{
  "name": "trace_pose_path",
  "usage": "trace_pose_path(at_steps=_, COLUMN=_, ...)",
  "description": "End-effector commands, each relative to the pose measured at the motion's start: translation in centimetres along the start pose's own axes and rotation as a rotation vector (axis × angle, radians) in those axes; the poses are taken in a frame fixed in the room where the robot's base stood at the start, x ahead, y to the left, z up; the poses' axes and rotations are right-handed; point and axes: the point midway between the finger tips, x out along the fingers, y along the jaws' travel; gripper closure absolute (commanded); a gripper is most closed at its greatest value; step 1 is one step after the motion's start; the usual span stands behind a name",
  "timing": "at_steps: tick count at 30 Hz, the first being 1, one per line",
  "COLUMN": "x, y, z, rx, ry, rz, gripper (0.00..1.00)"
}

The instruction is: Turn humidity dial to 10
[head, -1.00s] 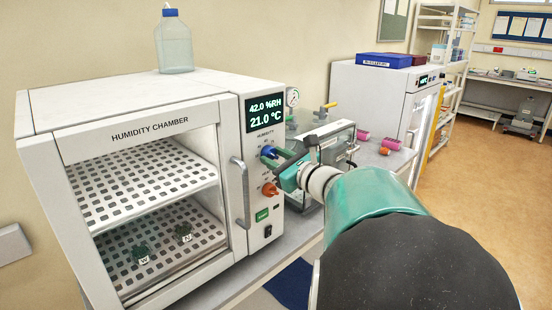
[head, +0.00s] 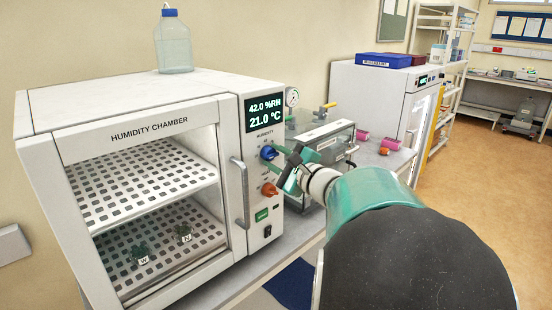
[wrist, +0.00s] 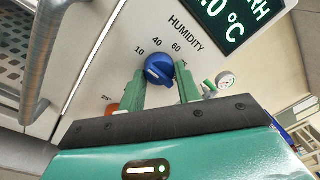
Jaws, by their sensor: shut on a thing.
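The blue humidity dial (head: 268,152) is on the control panel of the humidity chamber (head: 130,130), under the display (head: 265,112), which reads 42.0 %RH and 21.0 °C. In the wrist view the dial (wrist: 157,68) sits between the two green fingers of my gripper (wrist: 162,76), under the marks 10, 40 and 60. A pale line shows on its face. My gripper (head: 284,163) is shut on the dial in the head view; the fingers partly hide the panel around it.
An orange dial (head: 270,189) sits just below, with a green switch (head: 262,215) under it. The door handle (head: 240,193) stands out to the left.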

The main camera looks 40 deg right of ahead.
Motion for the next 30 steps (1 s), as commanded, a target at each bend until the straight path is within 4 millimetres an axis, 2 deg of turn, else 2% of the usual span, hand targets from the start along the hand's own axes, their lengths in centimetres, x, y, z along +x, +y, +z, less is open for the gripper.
trace_pose_path(at_steps=17, x=-0.1, y=-0.02, z=-0.09, rx=-0.048, ry=-0.001, rz=-0.001, gripper=0.9)
trace_pose_path(at_steps=18, x=-0.1, y=-0.02, z=-0.1, rx=-0.048, ry=-0.001, rz=-0.001, gripper=0.65)
trace_pose_path(at_steps=21, x=-0.08, y=-0.02, z=-0.08, rx=-0.047, ry=-0.002, rz=-0.001, gripper=0.45)
trace_pose_path(at_steps=30, x=-0.12, y=-0.02, z=-0.04, rx=-0.047, ry=-0.002, rz=-0.001, gripper=0.45)
